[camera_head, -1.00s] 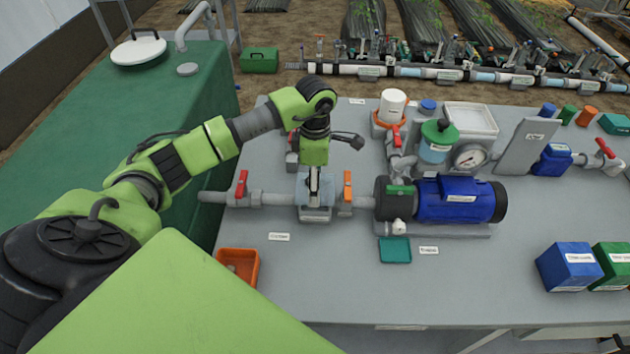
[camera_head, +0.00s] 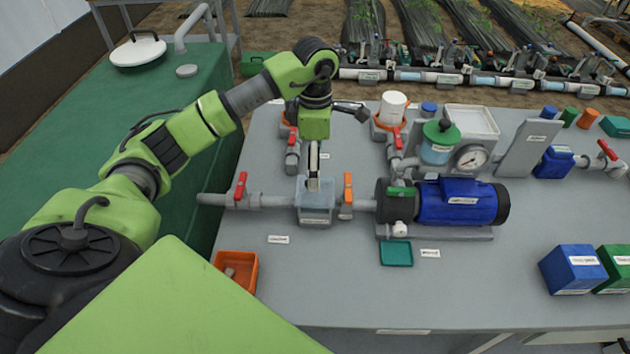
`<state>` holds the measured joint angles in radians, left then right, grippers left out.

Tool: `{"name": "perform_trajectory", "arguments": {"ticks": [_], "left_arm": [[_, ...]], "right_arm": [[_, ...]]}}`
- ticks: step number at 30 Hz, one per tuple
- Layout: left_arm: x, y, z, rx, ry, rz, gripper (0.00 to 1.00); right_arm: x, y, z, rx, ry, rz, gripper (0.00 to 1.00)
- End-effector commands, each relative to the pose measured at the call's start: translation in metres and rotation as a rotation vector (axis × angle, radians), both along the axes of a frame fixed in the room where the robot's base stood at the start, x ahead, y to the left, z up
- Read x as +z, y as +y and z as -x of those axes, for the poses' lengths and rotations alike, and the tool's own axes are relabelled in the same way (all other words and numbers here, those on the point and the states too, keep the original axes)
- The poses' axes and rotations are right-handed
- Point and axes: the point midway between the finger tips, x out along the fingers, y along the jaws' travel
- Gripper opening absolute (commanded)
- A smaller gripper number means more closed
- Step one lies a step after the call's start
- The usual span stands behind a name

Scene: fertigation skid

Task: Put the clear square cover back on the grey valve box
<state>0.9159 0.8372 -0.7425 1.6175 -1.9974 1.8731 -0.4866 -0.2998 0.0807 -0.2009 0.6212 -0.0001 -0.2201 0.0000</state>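The grey valve box (camera_head: 316,220) sits in the pipe line left of the blue pump, between a red-handled valve and an orange-handled valve. Its upper part looks pale blue and see-through; I cannot tell the clear square cover apart from the box there. My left gripper (camera_head: 313,186) reaches down from above, with its fingertips at the back part of the box top. The fingers look close together, but whether they are shut or hold the cover's edge cannot be made out. My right gripper is not in view.
The red-handled valve (camera_head: 240,190) and orange-handled valve (camera_head: 347,193) stand close on either side of the box. The blue pump (camera_head: 460,201) is to the right. An orange tray (camera_head: 253,275) and a teal tray (camera_head: 396,254) lie in front. The bench front is mostly clear.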

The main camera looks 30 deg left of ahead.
Motion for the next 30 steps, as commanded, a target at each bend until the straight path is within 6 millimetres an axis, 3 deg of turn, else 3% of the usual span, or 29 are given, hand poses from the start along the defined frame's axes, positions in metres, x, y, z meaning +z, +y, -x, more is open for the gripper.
{"name": "perform_trajectory", "arguments": {"ticks": [6, 10, 30], "left_arm": [[0.038, 0.0, -0.001, 0.0, -0.004, 0.0, 0.86], [0.049, 0.0, 0.0, 0.0, -0.001, 0.0, 0.86], [0.052, 0.0, 0.0, -0.001, 0.001, 0.001, 0.86]], "right_arm": [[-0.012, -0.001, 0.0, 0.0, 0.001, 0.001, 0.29], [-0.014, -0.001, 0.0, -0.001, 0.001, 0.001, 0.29], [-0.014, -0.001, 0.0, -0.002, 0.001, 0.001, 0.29]]}}
